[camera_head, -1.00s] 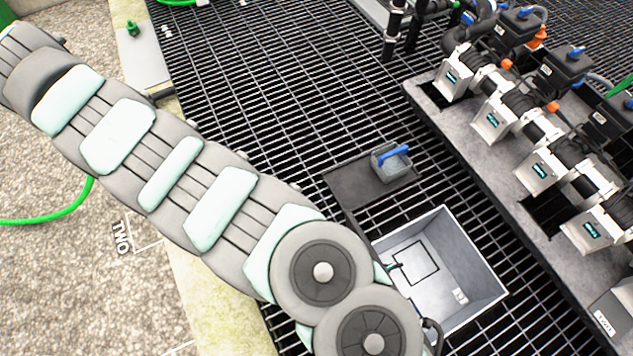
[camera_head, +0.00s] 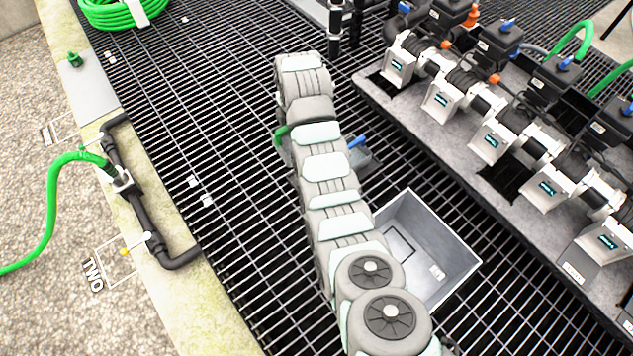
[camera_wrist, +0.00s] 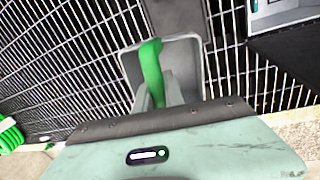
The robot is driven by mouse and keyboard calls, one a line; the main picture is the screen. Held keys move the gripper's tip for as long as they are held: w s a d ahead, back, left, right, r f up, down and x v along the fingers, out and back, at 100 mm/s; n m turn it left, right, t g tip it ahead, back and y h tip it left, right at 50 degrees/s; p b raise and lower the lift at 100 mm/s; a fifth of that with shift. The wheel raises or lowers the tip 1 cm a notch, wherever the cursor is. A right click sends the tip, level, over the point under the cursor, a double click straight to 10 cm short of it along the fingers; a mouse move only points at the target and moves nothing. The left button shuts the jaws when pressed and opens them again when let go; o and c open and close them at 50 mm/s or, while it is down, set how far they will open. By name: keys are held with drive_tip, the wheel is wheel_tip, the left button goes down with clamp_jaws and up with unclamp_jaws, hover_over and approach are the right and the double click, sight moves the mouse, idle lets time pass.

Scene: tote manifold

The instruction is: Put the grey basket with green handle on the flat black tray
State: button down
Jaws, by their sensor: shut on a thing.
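The grey basket (camera_wrist: 193,60) hangs by its green handle (camera_wrist: 152,70) in my gripper (camera_wrist: 158,93), which is shut on the handle in the wrist view. In the head view my arm covers most of the basket; the green handle (camera_head: 281,135) and a bit of grey rim show at its left edge. A flat dark surface (camera_wrist: 178,18), apparently the black tray, shows just beyond the basket in the wrist view. In the head view my arm hides most of the tray. I cannot tell whether the basket touches it.
A grey basket with a blue handle (camera_head: 358,156) stands right of my arm. A large open grey tote (camera_head: 445,245) is nearer the camera. A row of valves and pumps on a grey plinth (camera_head: 395,108) runs along the right. Open grating lies left of my arm.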

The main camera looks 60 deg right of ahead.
drive_tip(key=s+d+f+n, duration=0.1)
drive_tip(key=s+d+f, duration=0.15)
drive_tip(key=s, duration=0.35)
drive_tip(key=shift+w+d+f+b, duration=0.15)
drive_tip(key=shift+f+b, duration=1.5)
drive_tip(key=shift+f, duration=3.3)
drive_tip(key=shift+s+d+f+b, duration=0.2)
drive_tip(key=shift+f+b, duration=1.45)
drive_tip(key=shift+f, duration=3.25)
drive_tip(key=shift+d, duration=0.1)
drive_tip(key=shift+w+r, duration=0.1)
drive_tip(key=shift+w, duration=0.1)
drive_tip(key=c, duration=1.9)
unclamp_jaws()
drive_tip(key=shift+f, duration=0.2)
drive_tip(key=o, duration=0.5)
drive_tip(key=shift+r, duration=0.1)
